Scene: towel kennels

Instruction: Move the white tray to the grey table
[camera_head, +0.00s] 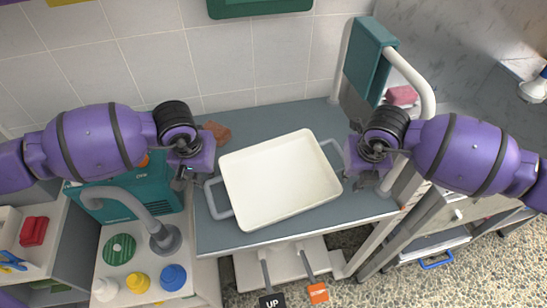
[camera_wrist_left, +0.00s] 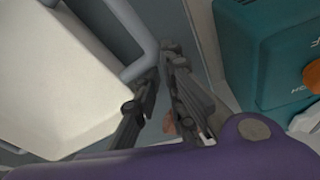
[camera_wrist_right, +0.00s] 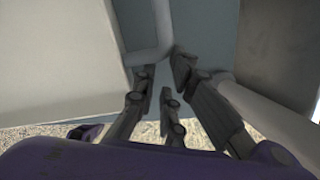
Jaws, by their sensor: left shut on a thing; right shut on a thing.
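The white tray (camera_head: 280,180) is a shallow rectangle with grey loop handles on its left and right ends. It is empty and slightly turned, over a blue-grey table top (camera_head: 250,118); I cannot tell whether it touches the top. My left gripper (camera_head: 190,180) is shut on the left handle, whose bar (camera_wrist_left: 145,62) runs to the fingers in the left wrist view. My right gripper (camera_head: 362,180) is shut on the right handle, which also shows in the right wrist view (camera_wrist_right: 150,52). The fingers partly hide both handles.
A brown cloth (camera_head: 217,130) lies behind the tray's left corner. A sink tap (camera_head: 165,238) and coloured bottles (camera_head: 173,277) are at the lower left. A teal panel on a white rail (camera_head: 370,60) stands at the right rear. Pedals (camera_head: 317,292) are on the floor in front.

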